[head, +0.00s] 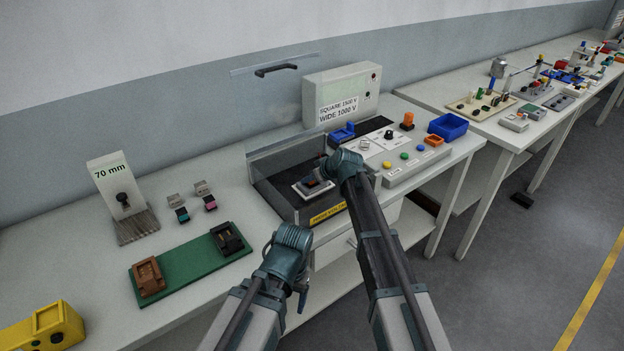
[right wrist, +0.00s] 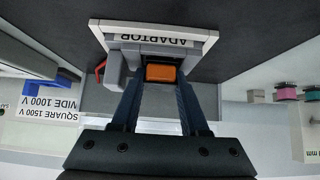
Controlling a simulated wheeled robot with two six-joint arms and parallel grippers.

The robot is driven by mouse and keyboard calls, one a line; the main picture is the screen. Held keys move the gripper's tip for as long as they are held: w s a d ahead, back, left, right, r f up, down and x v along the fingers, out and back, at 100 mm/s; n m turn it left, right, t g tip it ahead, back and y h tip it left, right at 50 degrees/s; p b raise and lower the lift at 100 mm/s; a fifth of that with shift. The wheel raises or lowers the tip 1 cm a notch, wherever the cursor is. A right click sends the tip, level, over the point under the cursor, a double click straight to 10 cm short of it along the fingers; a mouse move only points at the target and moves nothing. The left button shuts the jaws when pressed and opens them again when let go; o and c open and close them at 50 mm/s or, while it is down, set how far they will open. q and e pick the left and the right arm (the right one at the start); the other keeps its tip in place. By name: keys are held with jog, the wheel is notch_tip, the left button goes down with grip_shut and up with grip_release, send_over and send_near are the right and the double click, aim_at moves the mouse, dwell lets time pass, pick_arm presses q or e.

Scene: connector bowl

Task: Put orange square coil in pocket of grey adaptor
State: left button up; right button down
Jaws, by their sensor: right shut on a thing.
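The orange square coil (right wrist: 161,73) is between the fingertips of my right gripper (right wrist: 158,82) in the right wrist view, and the jaws are shut on it. The grey adaptor (right wrist: 203,42), with its label upside down in that view, is right beside the coil. Whether the coil is inside the pocket or just over it cannot be told. In the head view my right gripper (head: 322,174) reaches down into the dark open-topped bay, over the adaptor (head: 309,190). My left gripper (head: 303,295) hangs in front of the bench, mostly hidden by its wrist.
The dark bay (head: 273,196) has a raised clear lid (head: 285,147). A control panel (head: 414,160) with buttons and a blue bin (head: 448,126) stand to its right. A green board (head: 190,264) with two sockets lies left. Small coils (head: 182,215) stand behind it.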

jog(key=c, duration=0.7)
grip_release()
jog(key=shift+s+f, duration=0.1)
jog(key=shift+s+d+r+p, duration=0.1)
jog(key=shift+r+p, duration=0.4)
jog(key=shift+p, duration=0.15)
jog(key=p+v, duration=0.7)
jog(key=v, duration=0.4)
jog(key=shift+s+d+p, duration=0.1)
jog(key=shift+d+p, duration=0.05)
jog(key=shift+p, duration=0.25)
